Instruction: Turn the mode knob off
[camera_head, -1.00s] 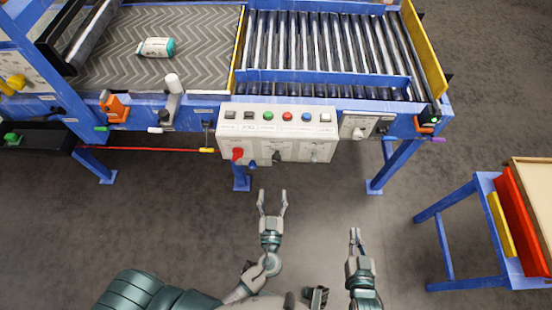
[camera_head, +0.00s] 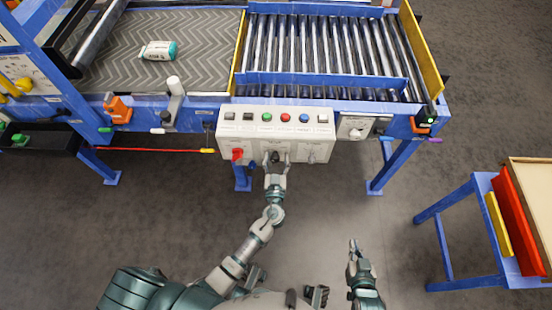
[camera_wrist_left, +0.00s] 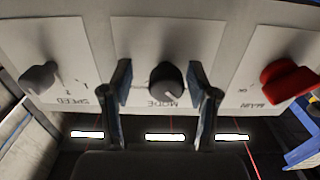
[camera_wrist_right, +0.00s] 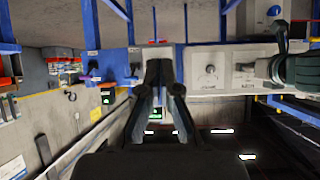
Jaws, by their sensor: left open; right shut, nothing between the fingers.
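The mode knob (camera_wrist_left: 167,82) is a dark round knob on the panel plate labelled MODE, seen upside down in the left wrist view. My left gripper (camera_wrist_left: 160,92) is open, with one finger on each side of the knob; I cannot tell whether they touch it. In the head view my left gripper (camera_head: 277,158) reaches the lower front of the white control box (camera_head: 228,125) and partly hides the knob. My right gripper (camera_head: 354,243) is shut and empty, apart from the box, over the floor. It also shows in the right wrist view (camera_wrist_right: 158,70).
The red main switch (camera_wrist_left: 288,80) and the grey speed knob (camera_wrist_left: 38,77) flank the mode knob. Push buttons line the box top, including a red one (camera_head: 286,118). A sack (camera_head: 158,50) lies on the belt. A blue-legged table (camera_head: 445,245) stands right.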

